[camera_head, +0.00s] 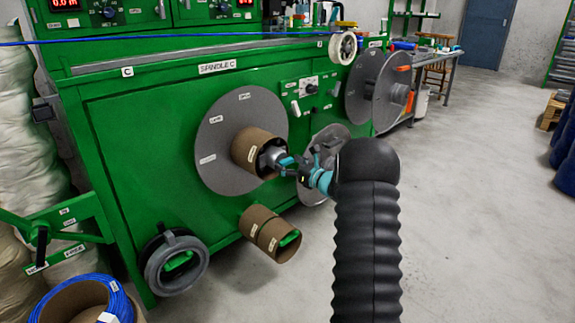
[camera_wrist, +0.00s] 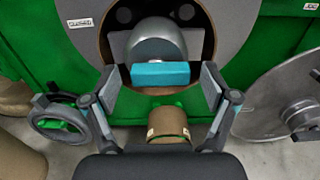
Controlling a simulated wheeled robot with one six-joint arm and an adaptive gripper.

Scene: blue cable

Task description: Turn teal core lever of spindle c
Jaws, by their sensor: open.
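Spindle C is on the green machine, with a big grey disc (camera_head: 222,150) and a brown cardboard core (camera_head: 247,147) on it. The grey hub (camera_wrist: 156,42) shows inside the core in the wrist view. The teal lever (camera_wrist: 160,74) lies level across the hub's front, between my open fingers. My gripper (camera_wrist: 160,84) is open around the lever, one finger on each side, with small gaps seen at both ends. In the head view my gripper (camera_head: 288,166) is at the core's mouth and hides most of the lever.
Two brown cores (camera_head: 262,230) on a green peg stick out below the spindle. A grey ring (camera_head: 177,262) hangs at lower left. Another grey disc (camera_head: 368,88) stands to the right. A blue cable (camera_head: 160,41) runs across the top.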

